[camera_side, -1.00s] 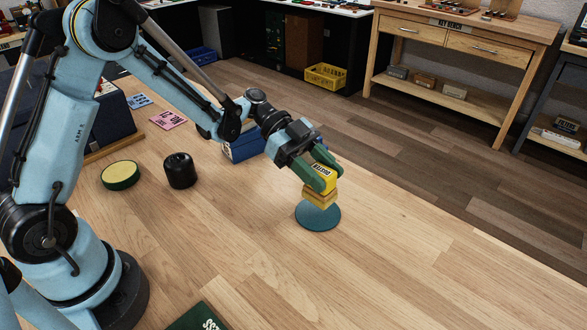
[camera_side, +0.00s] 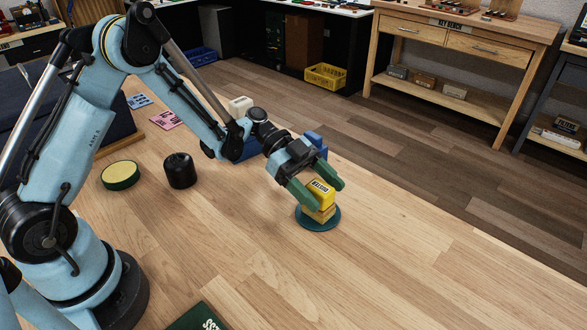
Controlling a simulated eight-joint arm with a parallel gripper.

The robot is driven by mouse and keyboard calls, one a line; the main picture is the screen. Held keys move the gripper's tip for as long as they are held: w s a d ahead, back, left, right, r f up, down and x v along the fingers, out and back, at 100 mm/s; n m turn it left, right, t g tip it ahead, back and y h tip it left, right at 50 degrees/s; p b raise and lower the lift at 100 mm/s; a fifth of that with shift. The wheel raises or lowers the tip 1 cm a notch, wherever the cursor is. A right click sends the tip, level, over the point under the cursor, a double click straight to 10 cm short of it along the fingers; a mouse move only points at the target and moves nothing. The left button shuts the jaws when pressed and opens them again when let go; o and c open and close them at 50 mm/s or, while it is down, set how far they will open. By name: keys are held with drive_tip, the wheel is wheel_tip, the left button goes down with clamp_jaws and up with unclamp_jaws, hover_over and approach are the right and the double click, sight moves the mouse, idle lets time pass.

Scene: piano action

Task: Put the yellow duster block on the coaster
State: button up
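The yellow duster block (camera_side: 320,196) is labelled "DUSTER", with a paler tan-yellow lower part. It rests on the round dark teal coaster (camera_side: 328,226), whose rim shows around the front. My gripper (camera_side: 322,192) is just above and around the block, with its green fingers spread apart. One finger is on the left and one on the right, and a gap shows between the right finger and the block. Part of the coaster is hidden behind the block.
A black cylinder (camera_side: 180,171) and a round yellow-topped green tin (camera_side: 120,175) stand left on the wooden table. A blue box (camera_side: 245,149) is behind my wrist. A dark green item (camera_side: 199,318) lies at the front edge. The table's right side is clear.

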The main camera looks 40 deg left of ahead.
drive_tip(key=shift+r, duration=0.25)
drive_tip(key=v, duration=0.7)
drive_tip(key=s+a+r+n+t+y, duration=0.3)
drive_tip(key=s+n+y, duration=0.2)
drive_tip(key=n, duration=0.4)
drive_tip(key=s+a+r+n+t+y, duration=0.3)
drive_tip(key=s+n+y, duration=0.3)
drive_tip(key=n+y, duration=0.2)
drive_tip(key=shift+s+a+r+n+t, duration=0.2)
drive_tip(key=shift+s+a+n+t, duration=0.1)
drive_tip(key=shift+n+t, duration=0.25)
